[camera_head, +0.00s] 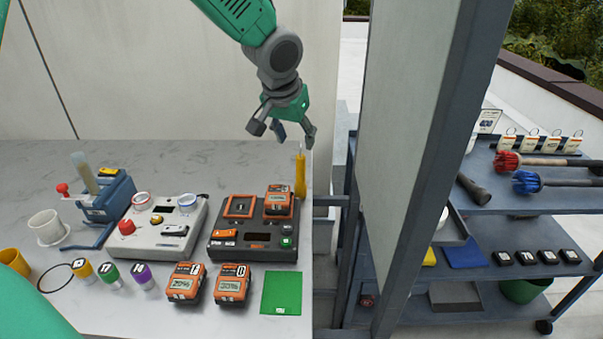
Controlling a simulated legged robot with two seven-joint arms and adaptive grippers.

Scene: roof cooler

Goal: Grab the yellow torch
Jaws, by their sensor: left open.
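A slim upright yellow object (300,175), which looks like the yellow torch, stands near the back right edge of the marble-look table (190,155). It has a thin, pale tip at its top. My left gripper (283,134) hangs down from above, just above and left of the torch's tip. Its fingers are spread and hold nothing. The near finger overlaps the view close to the tip, and I cannot tell whether they touch. My right gripper is not in view.
A dark device station (228,252) and a light grey one (140,232) stand left of the torch. Orange meters (232,284) and a green card (282,293) lie in front. A grey post and panel (410,150) rise at right, before a tool shelf (510,270).

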